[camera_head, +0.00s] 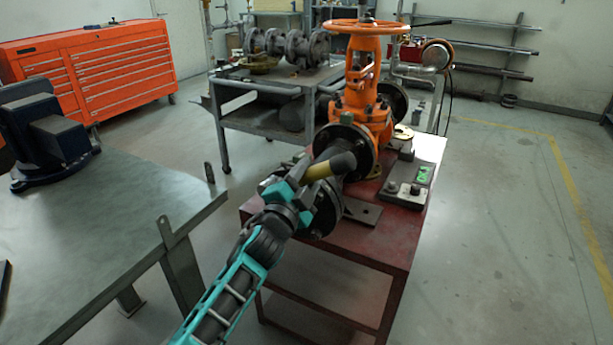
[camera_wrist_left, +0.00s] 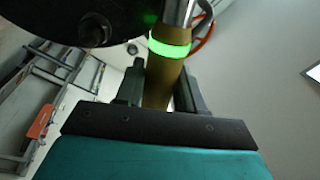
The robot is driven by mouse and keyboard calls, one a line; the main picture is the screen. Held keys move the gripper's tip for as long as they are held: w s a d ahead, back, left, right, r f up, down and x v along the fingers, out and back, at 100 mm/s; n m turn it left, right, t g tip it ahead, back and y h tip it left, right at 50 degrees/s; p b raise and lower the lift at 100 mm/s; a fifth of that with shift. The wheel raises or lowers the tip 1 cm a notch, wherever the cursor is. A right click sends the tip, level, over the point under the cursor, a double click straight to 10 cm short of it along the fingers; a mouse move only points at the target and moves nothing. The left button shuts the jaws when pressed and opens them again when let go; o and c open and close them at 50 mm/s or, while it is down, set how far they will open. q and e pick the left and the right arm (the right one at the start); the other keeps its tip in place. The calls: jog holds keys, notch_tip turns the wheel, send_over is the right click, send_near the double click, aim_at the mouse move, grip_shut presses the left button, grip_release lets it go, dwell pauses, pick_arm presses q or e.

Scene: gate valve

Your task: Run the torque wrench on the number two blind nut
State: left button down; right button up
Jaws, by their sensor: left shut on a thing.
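The orange gate valve (camera_head: 362,95) with its handwheel stands on the red table. A dark round flange (camera_head: 350,137) is on its near side, and a second dark disc shows lower down, partly behind my gripper. My left gripper (camera_head: 308,180) is shut on the torque wrench (camera_head: 336,165), a yellow-brown tool with a dark end, beside the flange. In the left wrist view the wrench (camera_wrist_left: 160,80) sits between the fingers with a lit green ring and a metal shaft above. A dark flange edge (camera_wrist_left: 60,18) with a bolt or nut (camera_wrist_left: 96,30) is beside it. I cannot tell which nut is number two, nor whether the wrench touches one.
The red table (camera_head: 390,225) carries a grey box with green lights (camera_head: 408,180) right of the valve. A grey workbench (camera_head: 110,225) with a dark blue vise (camera_head: 50,140) is at left. A pipe cart (camera_head: 275,85) stands behind. The floor at right is clear.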

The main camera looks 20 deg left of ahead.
pick_arm(q)
jog(key=shift+s+r, duration=0.1)
jog(key=shift+r, duration=0.15)
